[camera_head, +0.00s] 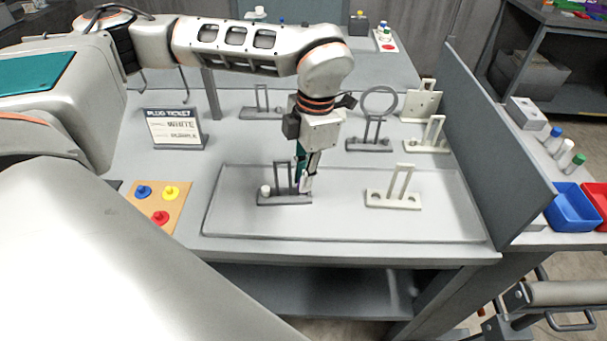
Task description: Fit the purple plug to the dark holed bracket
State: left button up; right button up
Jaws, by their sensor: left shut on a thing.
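The dark holed bracket (284,201) stands on the left half of the grey tray, with an upright loop at its middle. A white plug (265,190) sits at the left end of its base. My left gripper (306,183) points down at the right end of this bracket. Its fingers are shut on a small pale purple thing, apparently the purple plug, mostly hidden between them. I cannot tell whether the plug is in the right hole or just above it. My right gripper is not in view.
The tray (340,232) also holds a pale bracket (393,204) with bare holes. A plug ticket (173,128) and a board with coloured knobs (160,207) stand left. More brackets and a ring stand (370,128) are behind. A grey side wall (490,140) bounds the right.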

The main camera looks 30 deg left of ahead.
pick_arm(q)
jog(key=shift+f+b, duration=0.3)
jog(key=shift+f, duration=0.25)
jog(key=o, duration=0.8)
jog(key=shift+r, duration=0.1)
notch_tip(320, 180, up, 12)
jog(key=w, duration=0.1)
jog(key=shift+d, duration=0.4)
